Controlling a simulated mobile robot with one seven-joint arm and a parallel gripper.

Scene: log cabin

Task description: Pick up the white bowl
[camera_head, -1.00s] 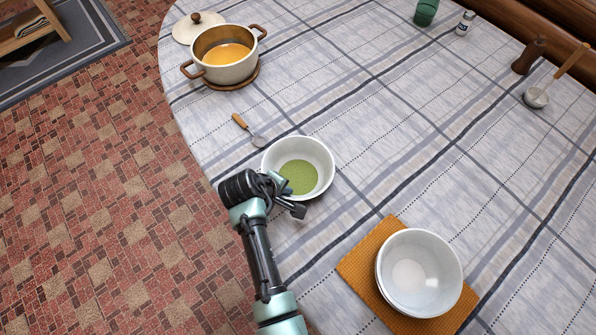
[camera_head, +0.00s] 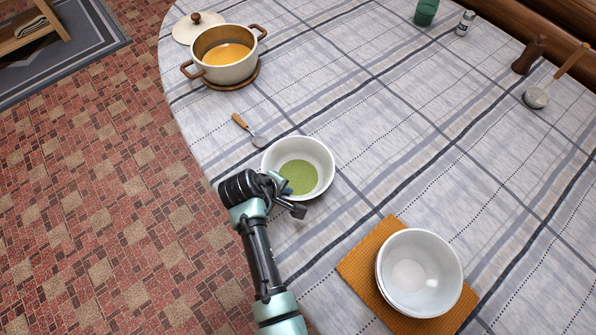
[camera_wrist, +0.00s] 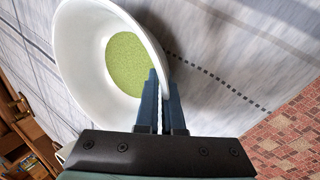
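A white bowl (camera_head: 318,152) with green contents stands upright on the tablecloth near the table's left edge. It also fills the upper left of the wrist view (camera_wrist: 75,60). My gripper (camera_head: 287,189) is at the bowl's near rim. In the wrist view my gripper (camera_wrist: 162,80) has one finger inside the bowl and the other outside, closed together on the rim. The bowl seems to rest on the table. Other white bowls, nested (camera_head: 440,262), stand on an orange mat (camera_head: 358,266) at the lower right.
A spoon (camera_head: 244,125) lies just behind the bowl. A pot (camera_head: 232,72) of orange soup and its lid (camera_head: 187,30) are farther back. A green cup (camera_head: 426,12), a shaker (camera_head: 465,22), a pepper mill (camera_head: 528,56) and a ladle (camera_head: 537,97) stand far right. The table's middle is clear.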

